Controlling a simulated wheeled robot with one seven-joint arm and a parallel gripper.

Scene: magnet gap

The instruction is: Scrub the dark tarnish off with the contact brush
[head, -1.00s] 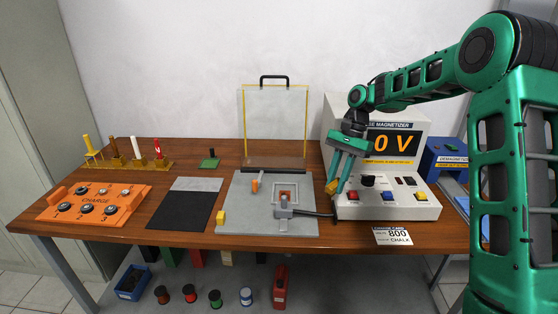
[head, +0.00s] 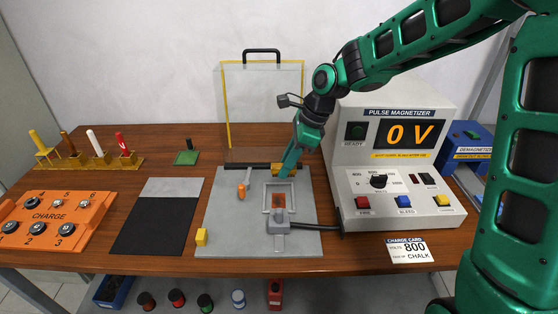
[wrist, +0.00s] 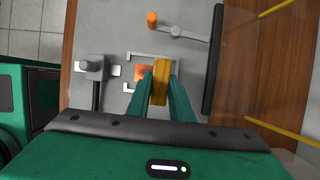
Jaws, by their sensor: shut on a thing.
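My gripper (head: 290,168) is shut on the contact brush (wrist: 160,84), a yellow-brown block between the two green fingers in the wrist view. In the head view the brush (head: 277,169) shows beside the fingertips, over the back of the grey fixture plate (head: 226,232). The copper-orange contact patch (head: 279,201) lies inside a pale square frame, in front of the brush. In the wrist view the contact patch (wrist: 142,73) is just left of the brush, partly hidden by a finger. I cannot clearly make out the tarnish or whether the brush touches anything.
A grey clamp block (head: 279,228) sits at the front of the frame. A clear yellow-edged guard (head: 262,108) stands behind. The pulse magnetizer (head: 395,165) stands right, its display reading 0 V.

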